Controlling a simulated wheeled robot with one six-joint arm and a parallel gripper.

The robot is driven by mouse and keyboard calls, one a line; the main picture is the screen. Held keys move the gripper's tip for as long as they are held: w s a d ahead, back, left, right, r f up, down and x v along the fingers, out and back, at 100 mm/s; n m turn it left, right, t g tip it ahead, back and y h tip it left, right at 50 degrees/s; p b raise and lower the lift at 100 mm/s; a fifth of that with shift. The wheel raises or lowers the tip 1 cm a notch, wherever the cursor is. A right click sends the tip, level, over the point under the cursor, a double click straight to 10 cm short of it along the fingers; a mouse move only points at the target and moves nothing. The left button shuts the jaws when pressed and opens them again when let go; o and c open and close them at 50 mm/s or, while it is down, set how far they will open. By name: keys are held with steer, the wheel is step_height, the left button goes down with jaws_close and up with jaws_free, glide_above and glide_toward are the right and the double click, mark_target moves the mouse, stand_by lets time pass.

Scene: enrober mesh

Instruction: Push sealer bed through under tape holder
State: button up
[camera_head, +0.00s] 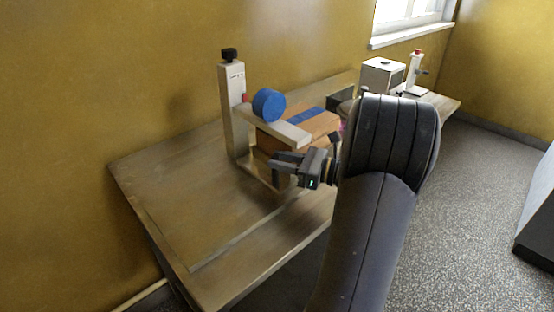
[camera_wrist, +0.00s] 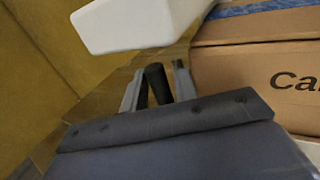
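The tape sealer has a white column (camera_head: 232,110) with a black knob, a blue tape roll (camera_head: 268,104) and a white tape holder arm (camera_head: 275,127). A brown carton (camera_head: 316,124) with a blue strip on top sits beside and partly behind that arm; it shows in the wrist view (camera_wrist: 225,75). The sealer bed is mostly hidden by the carton and my gripper. My gripper (camera_head: 277,168) is low at the sealer's front, below the arm's end. In the wrist view a short dark bar (camera_wrist: 159,84), seemingly a handle, stands between my fingers (camera_wrist: 158,88), which close around it.
The wooden table (camera_head: 180,195) is bare at the left and front. A white box-shaped machine (camera_head: 382,75) and a small white stand with a red top (camera_head: 415,70) are at the far end. A yellow wall runs along the back. The white arm (camera_wrist: 135,25) hangs close above my fingers.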

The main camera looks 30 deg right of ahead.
steer(key=v, duration=0.9)
steer(key=shift+s+d, duration=0.2)
steer(key=shift+s, duration=0.05)
steer(key=shift+w, duration=0.1)
steer(key=x, duration=1)
steer(key=shift+w+a, duration=0.2)
steer(key=shift+a, duration=0.4)
steer(key=shift+a, duration=0.15)
